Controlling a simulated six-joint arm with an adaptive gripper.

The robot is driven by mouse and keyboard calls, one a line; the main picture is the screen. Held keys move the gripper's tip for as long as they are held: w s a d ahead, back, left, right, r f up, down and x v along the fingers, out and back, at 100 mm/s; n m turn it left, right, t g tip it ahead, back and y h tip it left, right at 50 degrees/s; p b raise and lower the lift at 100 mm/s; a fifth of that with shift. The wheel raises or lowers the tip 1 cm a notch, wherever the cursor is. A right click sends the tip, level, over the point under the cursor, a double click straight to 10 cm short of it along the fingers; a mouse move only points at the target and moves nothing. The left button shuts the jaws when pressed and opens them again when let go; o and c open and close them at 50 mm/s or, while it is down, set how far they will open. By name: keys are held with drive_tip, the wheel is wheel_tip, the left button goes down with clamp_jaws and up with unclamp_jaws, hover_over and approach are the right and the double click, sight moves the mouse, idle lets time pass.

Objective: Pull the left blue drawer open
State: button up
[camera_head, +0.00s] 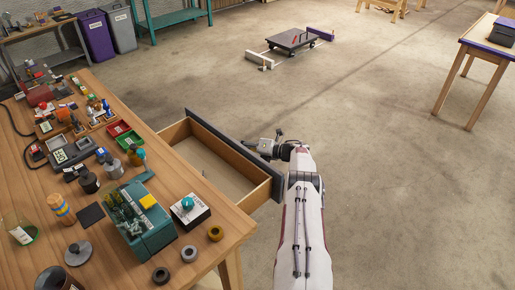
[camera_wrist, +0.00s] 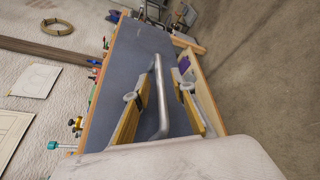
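The drawer (camera_head: 215,165) is pulled well out of the right side of the wooden workbench, and its pale inside shows. Its blue-grey front (camera_head: 232,140) faces right; the same front (camera_wrist: 140,60) fills the middle of the wrist view. A metal bar handle (camera_wrist: 158,85) stands out from that front. My gripper (camera_head: 273,147) is at the outer face of the drawer front. In the wrist view its two yellow fingers (camera_wrist: 160,78) stand apart, one on each side of the handle, with gaps visible. The handle's contact with the fingers cannot be seen in the head view.
The workbench top (camera_head: 150,240) carries a teal box (camera_head: 145,225), jars, rings and tools. Open concrete floor (camera_head: 400,190) lies to the right of the drawer. A low black platform (camera_head: 292,39) and a purple-edged table (camera_head: 480,45) stand farther off.

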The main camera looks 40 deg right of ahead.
drive_tip(key=v, duration=1.1)
drive_tip(key=shift+s+d, duration=0.15)
drive_tip(key=shift+s, duration=0.15)
drive_tip(key=shift+r, duration=0.1)
drive_tip(key=shift+r, duration=0.1)
clamp_jaws()
wheel_tip(320, 180, up, 14)
drive_tip(key=w+m+g+h, duration=0.5)
drive_tip(key=w+m+h, duration=0.2)
drive_tip(key=w+h, duration=0.4)
drive_tip(key=s+a+m+g+y, duration=0.1)
drive_tip(key=s+a+m+g, duration=0.1)
drive_tip(key=s+a+g, duration=0.65)
drive_tip(key=s+a+m+g+y, duration=0.1)
drive_tip(key=s+a, duration=0.4)
drive_tip(key=a, duration=0.8)
drive_tip(key=shift+d+f, duration=0.2)
drive_tip(key=shift+f, duration=2.5)
